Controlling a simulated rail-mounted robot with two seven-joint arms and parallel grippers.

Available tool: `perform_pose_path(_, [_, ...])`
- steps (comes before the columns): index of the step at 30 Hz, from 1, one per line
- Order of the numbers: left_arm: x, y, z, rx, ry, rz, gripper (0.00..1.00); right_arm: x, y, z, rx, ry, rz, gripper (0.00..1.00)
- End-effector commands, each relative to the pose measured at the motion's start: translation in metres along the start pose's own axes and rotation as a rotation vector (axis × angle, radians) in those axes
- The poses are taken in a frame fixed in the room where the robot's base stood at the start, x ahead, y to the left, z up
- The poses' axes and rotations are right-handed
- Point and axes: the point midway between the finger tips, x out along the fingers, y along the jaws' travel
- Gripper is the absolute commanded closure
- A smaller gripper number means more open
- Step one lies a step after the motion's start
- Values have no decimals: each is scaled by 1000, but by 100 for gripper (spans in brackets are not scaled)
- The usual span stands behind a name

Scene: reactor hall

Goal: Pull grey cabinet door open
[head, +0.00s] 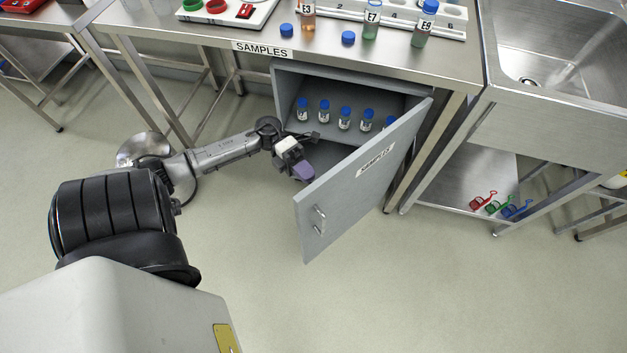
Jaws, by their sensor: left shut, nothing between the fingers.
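The grey cabinet (290,85) stands under the steel bench. Its grey door (362,182), labelled SAMPLES, is swung wide open toward the front, hinged on the right. The door's metal handle (319,220) is on the outer face near its free edge. Inside, several blue-capped vials (344,118) stand in a row on a shelf. My left gripper (304,172) is shut and empty, in front of the cabinet opening on the inner side of the door, close to its free edge. I cannot tell whether it touches the door. My right gripper is not in view.
The steel bench (200,30) above carries vials, a rack and a tray near its edge. A sink (550,60) is at the right. Red, green and blue items (492,205) lie on a low shelf. The floor (450,290) in front is clear.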

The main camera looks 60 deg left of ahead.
Motion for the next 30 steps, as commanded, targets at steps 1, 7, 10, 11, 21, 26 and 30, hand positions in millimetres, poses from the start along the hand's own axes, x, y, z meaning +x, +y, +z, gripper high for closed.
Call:
perform_pose_path(1, [7, 1, 0, 2, 0, -2, 100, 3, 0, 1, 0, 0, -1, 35])
perform_pose_path(7, [24, 1, 0, 1, -1, -1, 100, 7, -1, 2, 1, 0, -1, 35])
perform_pose_path(10, [28, 0, 0, 1, -1, -1, 100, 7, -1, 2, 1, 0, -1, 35])
perform_pose_path(11, [28, 0, 0, 1, -1, -1, 100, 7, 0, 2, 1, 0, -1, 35])
perform_pose_path(21, [30, 0, 0, 0, -1, 0, 100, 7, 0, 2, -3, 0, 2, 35])
perform_pose_path(26, [34, -2, -1, 0, -11, -1, 100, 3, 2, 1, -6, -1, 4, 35])
perform_pose_path(30, [53, -6, -2, -1, -56, -4, 100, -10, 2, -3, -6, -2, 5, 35])
